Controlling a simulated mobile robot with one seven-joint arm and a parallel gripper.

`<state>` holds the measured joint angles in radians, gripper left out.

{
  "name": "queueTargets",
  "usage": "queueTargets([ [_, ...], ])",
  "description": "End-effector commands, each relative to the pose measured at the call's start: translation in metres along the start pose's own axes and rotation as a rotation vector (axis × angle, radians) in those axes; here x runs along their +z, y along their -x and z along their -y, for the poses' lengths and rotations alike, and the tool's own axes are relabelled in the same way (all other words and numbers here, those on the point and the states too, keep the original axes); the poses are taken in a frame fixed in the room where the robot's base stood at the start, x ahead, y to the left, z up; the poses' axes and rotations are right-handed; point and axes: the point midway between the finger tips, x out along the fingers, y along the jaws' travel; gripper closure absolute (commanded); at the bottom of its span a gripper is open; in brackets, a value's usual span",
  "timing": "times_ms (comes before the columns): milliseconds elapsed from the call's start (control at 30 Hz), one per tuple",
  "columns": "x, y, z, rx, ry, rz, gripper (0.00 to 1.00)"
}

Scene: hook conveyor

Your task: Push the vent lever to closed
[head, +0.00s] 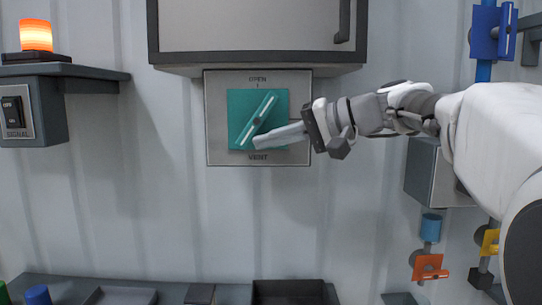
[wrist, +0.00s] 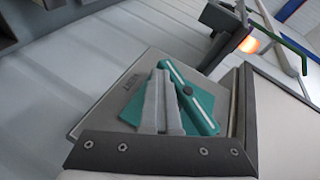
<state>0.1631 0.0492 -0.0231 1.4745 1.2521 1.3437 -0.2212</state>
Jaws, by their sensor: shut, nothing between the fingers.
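The vent panel (head: 216,150) is a grey plate on the wall, marked OPEN at the top and VENT at the bottom. On its teal square (head: 238,100) sits the vent lever (head: 265,108), a teal bar with a white stripe, tilted with its upper end to the right. My gripper (head: 256,142) is shut and empty, its fingertips in front of the lower part of the teal square, close to the lever's lower end. In the wrist view the fingers (wrist: 161,105) stand beside the lever (wrist: 192,98); I cannot tell whether they touch it.
A grey cabinet (head: 245,25) hangs just above the panel. A lit orange lamp (head: 36,35) stands on a shelf at left, above a SIGNAL switch (head: 14,112). Below are a tray (head: 288,290) and a ledge. Coloured valves, one orange (head: 427,267), line the right. The wall below the panel is clear.

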Motion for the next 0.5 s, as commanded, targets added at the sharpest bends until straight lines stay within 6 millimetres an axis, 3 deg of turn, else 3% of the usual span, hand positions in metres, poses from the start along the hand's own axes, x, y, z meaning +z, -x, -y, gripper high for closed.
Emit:
queueTargets([
  [33, 0.004, -0.005, -0.01, -0.042, -0.017, -0.009, 1.0],
  [500, 0.011, -0.02, -0.007, -0.424, -0.174, -0.091, 1.0],
])
